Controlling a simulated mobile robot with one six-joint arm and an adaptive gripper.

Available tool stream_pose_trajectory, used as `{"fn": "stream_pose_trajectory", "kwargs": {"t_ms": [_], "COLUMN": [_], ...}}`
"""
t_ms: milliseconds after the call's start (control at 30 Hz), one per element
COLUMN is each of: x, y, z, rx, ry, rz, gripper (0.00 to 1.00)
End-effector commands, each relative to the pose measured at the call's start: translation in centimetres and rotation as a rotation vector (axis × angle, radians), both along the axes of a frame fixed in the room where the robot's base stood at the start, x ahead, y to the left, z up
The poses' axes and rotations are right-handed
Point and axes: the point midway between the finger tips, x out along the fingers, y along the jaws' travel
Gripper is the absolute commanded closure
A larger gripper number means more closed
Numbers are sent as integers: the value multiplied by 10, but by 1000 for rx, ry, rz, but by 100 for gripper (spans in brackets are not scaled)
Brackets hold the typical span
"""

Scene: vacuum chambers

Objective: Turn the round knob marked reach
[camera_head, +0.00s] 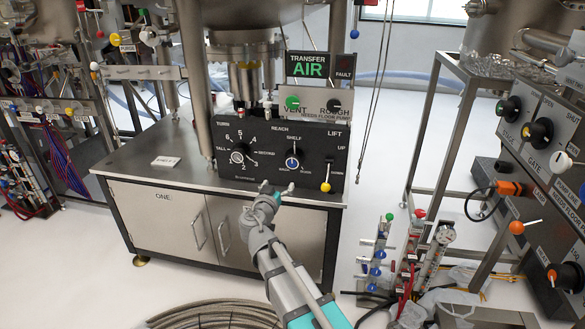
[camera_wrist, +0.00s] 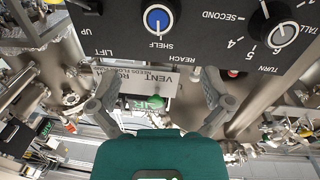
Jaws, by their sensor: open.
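The TURN knob (camera_head: 238,157) is left of the reach knob, and the yellow-tipped LIFT lever (camera_head: 326,186) is right of it. A green VENT knob (camera_head: 292,102) and a black ROUGH knob (camera_head: 334,105) are above. The panel stands on a steel cabinet (camera_head: 160,215).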

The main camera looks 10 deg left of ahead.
Motion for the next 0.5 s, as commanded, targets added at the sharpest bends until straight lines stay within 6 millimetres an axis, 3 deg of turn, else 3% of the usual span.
{"fn": "stream_pose_trajectory", "kwargs": {"t_ms": [500], "x": [8], "y": [-2], "z": [0], "rx": [0], "ry": [2], "rz": [-3], "gripper": [0]}}
